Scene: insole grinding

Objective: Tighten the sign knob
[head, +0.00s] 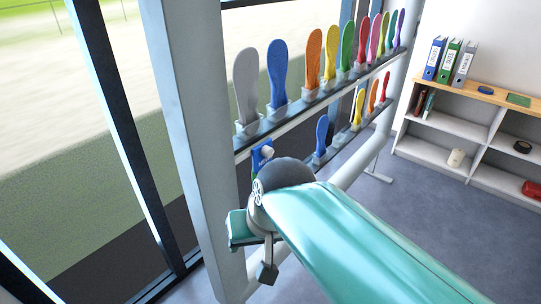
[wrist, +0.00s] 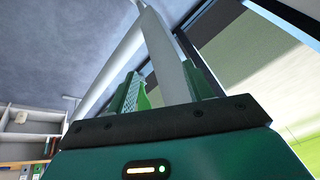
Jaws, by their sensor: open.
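A small blue sign (head: 258,158) with a pale, round knob (head: 267,152) on its front is fixed to the rack, just under the left end of the upper shelf. Its lower part is close behind my arm's dark joint. My gripper (head: 240,229) is below and a little left of the sign in the head view, beside the rack's upright. In the wrist view my gripper (wrist: 165,88) has its two green fingers spread apart, with nothing held between them. The knob cannot be made out in the wrist view.
Rows of coloured insoles (head: 277,75) stand on the rack's upper shelf (head: 325,98), with more on a lower shelf. A thick grey post (head: 190,120) and windows are at left. A bookcase (head: 475,135) with binders is at right, with open floor before it.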

